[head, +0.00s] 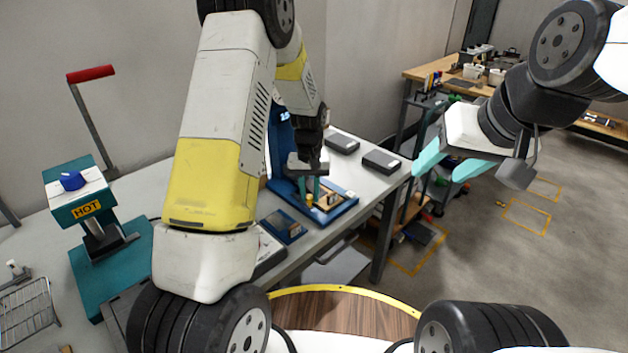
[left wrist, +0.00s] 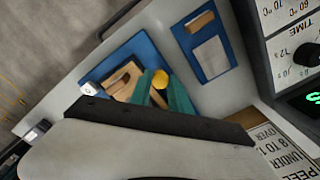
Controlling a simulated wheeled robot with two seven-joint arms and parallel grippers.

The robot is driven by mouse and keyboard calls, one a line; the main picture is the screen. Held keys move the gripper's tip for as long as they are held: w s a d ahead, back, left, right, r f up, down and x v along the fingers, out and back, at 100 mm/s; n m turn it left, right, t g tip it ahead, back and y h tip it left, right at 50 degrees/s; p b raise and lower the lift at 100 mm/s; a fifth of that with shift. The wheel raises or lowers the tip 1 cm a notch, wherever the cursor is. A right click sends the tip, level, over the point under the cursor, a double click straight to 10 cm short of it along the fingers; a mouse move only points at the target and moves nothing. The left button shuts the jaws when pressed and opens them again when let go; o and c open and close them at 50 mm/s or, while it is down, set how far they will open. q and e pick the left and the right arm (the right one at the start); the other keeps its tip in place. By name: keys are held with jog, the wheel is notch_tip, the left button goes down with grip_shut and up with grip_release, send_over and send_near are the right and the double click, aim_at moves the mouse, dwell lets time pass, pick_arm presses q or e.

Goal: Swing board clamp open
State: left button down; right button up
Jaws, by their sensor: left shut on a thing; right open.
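The blue board fixture (head: 343,209) lies on the grey bench, with a blue upright (head: 280,140) behind it. In the left wrist view the fixture (left wrist: 140,47) carries tan wooden pieces (left wrist: 123,80) and a clamp with a yellow knob (left wrist: 160,79). My left gripper (head: 313,190) reaches down over the fixture. Its teal fingers (left wrist: 162,95) are shut at the yellow knob, one on each side. The clamp's arm below the knob is mostly hidden by the fingers. My right gripper (head: 447,166) is open and empty, in the air right of the bench.
A small blue tray (head: 283,226) lies in front of the fixture. Two dark boxes (head: 342,142) (head: 381,162) lie behind it. A teal press marked HOT (head: 85,205) and a wire rack (head: 28,310) stand left. A dial panel (left wrist: 290,45) is close on the right in the wrist view.

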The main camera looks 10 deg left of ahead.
pick_arm(q)
jog(key=shift+w+d+n, duration=0.15)
jog(key=shift+w+n, duration=0.05)
jog(key=shift+n, duration=0.1)
jog(key=c, duration=1.2)
grip_release()
jog(key=shift+r, duration=3.95)
